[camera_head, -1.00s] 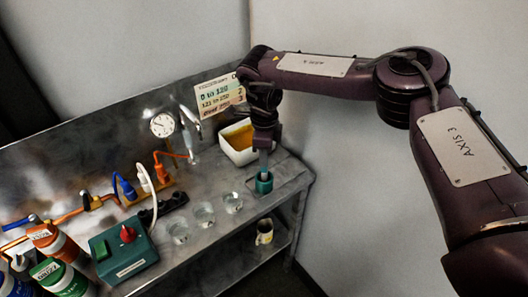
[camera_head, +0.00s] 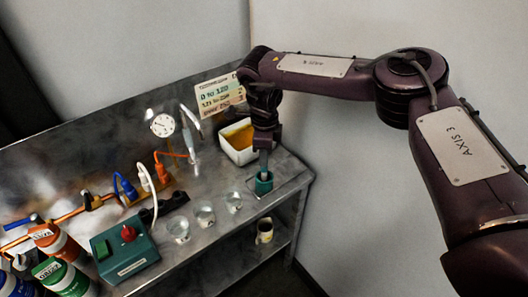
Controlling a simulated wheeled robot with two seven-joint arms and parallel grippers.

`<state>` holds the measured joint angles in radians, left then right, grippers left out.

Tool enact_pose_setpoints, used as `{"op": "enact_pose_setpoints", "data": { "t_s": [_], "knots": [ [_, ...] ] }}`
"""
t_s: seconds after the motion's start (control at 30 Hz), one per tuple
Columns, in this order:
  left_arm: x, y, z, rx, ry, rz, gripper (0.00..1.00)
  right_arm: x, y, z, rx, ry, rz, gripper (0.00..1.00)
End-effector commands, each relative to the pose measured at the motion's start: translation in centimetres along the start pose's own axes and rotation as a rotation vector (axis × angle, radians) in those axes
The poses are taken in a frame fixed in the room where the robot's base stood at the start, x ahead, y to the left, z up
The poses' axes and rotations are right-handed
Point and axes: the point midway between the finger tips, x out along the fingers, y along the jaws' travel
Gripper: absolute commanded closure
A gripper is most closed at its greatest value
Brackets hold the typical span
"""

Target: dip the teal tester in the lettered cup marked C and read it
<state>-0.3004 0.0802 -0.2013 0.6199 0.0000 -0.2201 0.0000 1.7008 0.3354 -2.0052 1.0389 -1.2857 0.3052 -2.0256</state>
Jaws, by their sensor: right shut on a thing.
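My right gripper (camera_head: 264,160) points straight down at the right end of the metal bench and is shut on the teal tester (camera_head: 264,184). The tester's teal body shows below the fingers, low over or on a pale square patch on the bench; I cannot tell whether it touches. Three clear cups stand in a row to its left: a left cup (camera_head: 179,231), a middle cup (camera_head: 205,213) and a right cup (camera_head: 233,202). Their letters are too small to read, so I cannot tell which is C. My left gripper is not in view.
A white tub (camera_head: 226,149) with orange contents stands behind the gripper. A chart card (camera_head: 220,95), a round gauge (camera_head: 162,125) and a metal spout are at the back. A teal switch box (camera_head: 124,250) and bottles (camera_head: 58,242) stand left. A mug (camera_head: 264,230) sits on the lower shelf.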

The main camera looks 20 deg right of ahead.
Motion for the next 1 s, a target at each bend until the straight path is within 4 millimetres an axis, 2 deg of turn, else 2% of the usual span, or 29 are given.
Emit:
{"op": "enact_pose_setpoints", "data": {
  "t_s": [0.77,0.8,1.0],
  "knots": [
    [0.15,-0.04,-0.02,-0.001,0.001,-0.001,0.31,0.83,0.0,0.03,0.0,-0.001,0.0,1.0],
    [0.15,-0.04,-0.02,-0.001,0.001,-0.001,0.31,0.82,0.0,0.03,0.0,-0.001,0.0,0.68],
    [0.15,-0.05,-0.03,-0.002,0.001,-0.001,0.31,0.82,0.0,0.02,0.0,0.0,0.0,0.44]
  ]
}}
